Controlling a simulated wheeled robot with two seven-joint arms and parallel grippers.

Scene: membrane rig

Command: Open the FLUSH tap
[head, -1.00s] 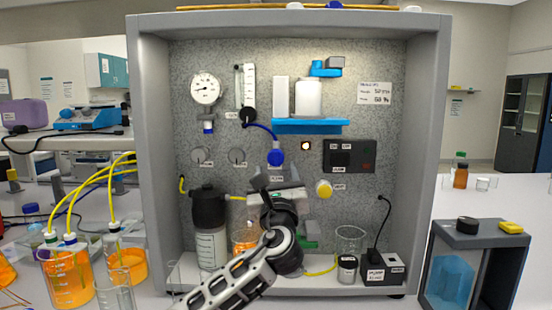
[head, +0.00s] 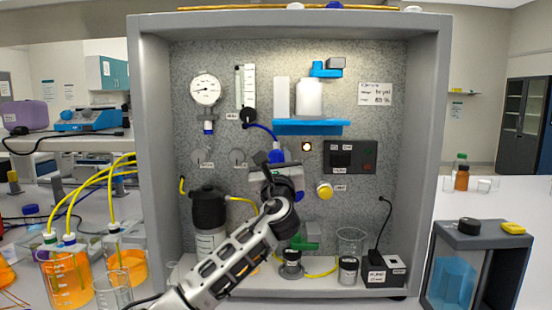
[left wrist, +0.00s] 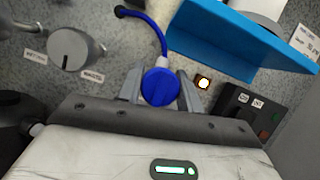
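A blue round tap (head: 277,156) sits on the speckled panel at the end of a blue hose, and its name label is hidden or unreadable. In the left wrist view the blue tap (left wrist: 160,88) shows between my two fingers. My left gripper (head: 276,162) is in front of the panel at the tap, covering its lower part in the head view. The fingers are apart, one on each side of the knob. I cannot tell whether they touch it. My right gripper is not in view.
A yellow tap (head: 324,191) is at lower right of the gripper. A blue shelf (head: 310,127) with white containers is above right, and a black switch box (head: 349,156) is to the right. A grey knob (left wrist: 75,48) is left of the tap. Beakers stand on the rig floor.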

